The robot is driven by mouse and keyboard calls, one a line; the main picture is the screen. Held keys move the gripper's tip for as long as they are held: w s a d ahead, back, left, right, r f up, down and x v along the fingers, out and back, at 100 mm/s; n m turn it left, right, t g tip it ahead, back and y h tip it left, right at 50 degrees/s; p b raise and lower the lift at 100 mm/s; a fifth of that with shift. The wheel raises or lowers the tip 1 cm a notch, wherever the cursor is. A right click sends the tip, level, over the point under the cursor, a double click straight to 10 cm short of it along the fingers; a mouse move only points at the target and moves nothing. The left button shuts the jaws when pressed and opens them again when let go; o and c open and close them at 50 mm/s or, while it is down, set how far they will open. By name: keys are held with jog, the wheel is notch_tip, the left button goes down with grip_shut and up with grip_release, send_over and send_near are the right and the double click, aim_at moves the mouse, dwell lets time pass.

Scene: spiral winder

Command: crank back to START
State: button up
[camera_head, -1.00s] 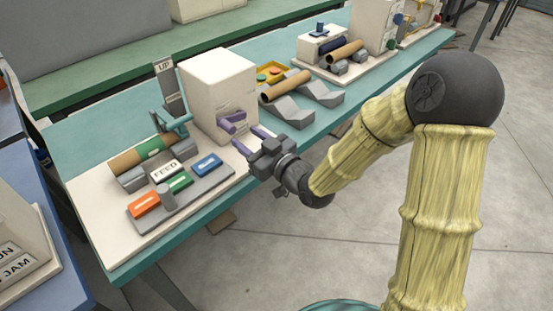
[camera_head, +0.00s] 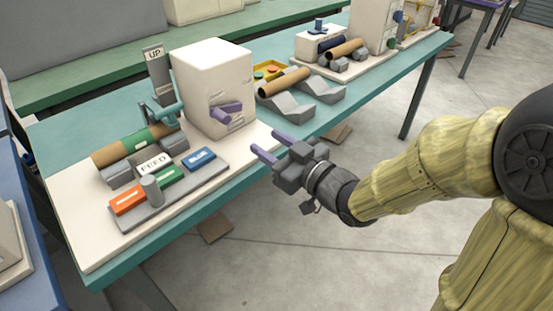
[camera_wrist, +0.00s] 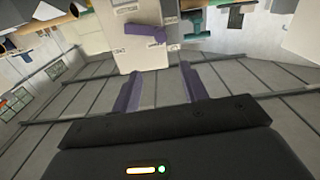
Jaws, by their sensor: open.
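The winder is a white box (camera_head: 212,75) on a cream board on the teal table. A purple crank (camera_head: 226,112) sticks out of its front face; it also shows in the wrist view (camera_wrist: 146,33), above and between my fingers. Small labels around the crank are too small to read in either view. My gripper (camera_head: 269,144) is open and empty, in front of the box and right of the crank, clearly apart from it. Its two purple fingers also show in the wrist view (camera_wrist: 158,84). Nothing is between them.
Left of the box are a brown and green roll (camera_head: 135,148), a teal clamp by an UP post (camera_head: 157,72), and a grey panel with orange, green and blue blocks around a FEED label (camera_head: 155,162). A brown tube (camera_head: 284,82) rests on grey supports to the right.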

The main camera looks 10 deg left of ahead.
jog(key=shift+b+v, duration=0.8)
jog(key=shift+f, duration=0.1)
jog(key=w+d+f+m+h, duration=0.4)
jog(key=d+f+m+h, duration=0.3)
jog(key=d+f+h, duration=0.65)
jog(key=s+d+f+m+g+h, duration=0.1)
jog(key=s+d+f+m+g, duration=0.4)
jog(key=s+d+g, duration=0.5)
notch_tip(320, 180, up, 32)
jog(key=s+t+p, duration=0.1)
jog(key=t+p, duration=0.1)
jog(key=p, duration=3)
jog(key=shift+s+a+f, duration=0.2)
jog(key=shift+a+f, duration=0.05)
jog(key=shift+a, duration=0.1)
